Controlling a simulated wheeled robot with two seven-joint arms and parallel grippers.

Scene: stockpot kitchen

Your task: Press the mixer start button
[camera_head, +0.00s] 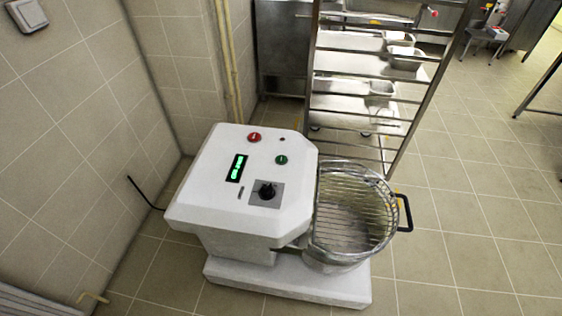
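A white mixer (215,205) stands on the tiled floor near the middle of the head view. Its sloped top carries a red button (254,137), a green button (281,160), a lit green display (237,168) and a black knob (267,191) on a grey plate. A steel bowl under a wire guard (352,218) sits on the mixer's right side, with a black handle (405,212). Neither of my grippers is in view.
A metal tray rack (312,75) with several pans stands behind the mixer. A tiled wall (60,130) runs along the left, close to the mixer. Open tiled floor (470,225) lies to the right. A steel cabinet (283,45) stands at the back.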

